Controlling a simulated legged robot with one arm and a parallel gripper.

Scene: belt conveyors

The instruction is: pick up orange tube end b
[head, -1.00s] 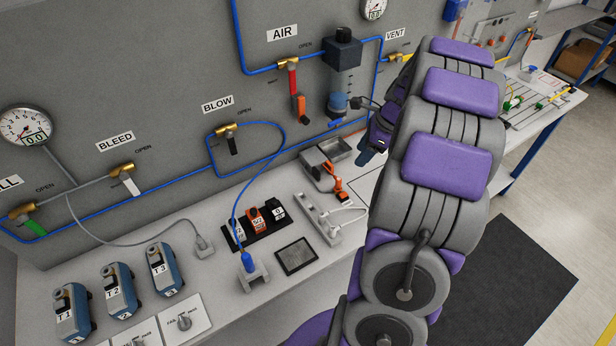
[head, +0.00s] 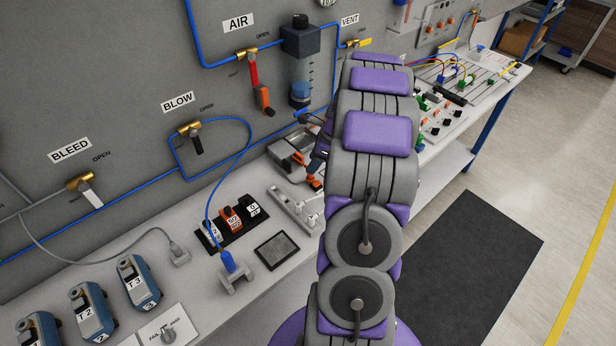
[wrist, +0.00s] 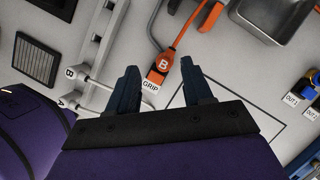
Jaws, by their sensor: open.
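The orange tube end B (wrist: 162,68) lies on the pale bench top in the wrist view. It is an orange connector with a white "B" label, and its orange tube runs up and to the right. A "GRIP" label shows just below it. My gripper (wrist: 160,68) is open, with one dark finger on each side of the connector in the picture. I see nothing held, and cannot tell the height of the fingers above the bench. In the head view the orange piece (head: 311,183) shows beside my arm, which hides most of my gripper.
A grey metal tray (wrist: 262,16) lies at upper right in the wrist view. White tube ends labelled A and B (wrist: 83,72) lie left of my gripper. A dark mesh pad (wrist: 37,58) is at upper left.

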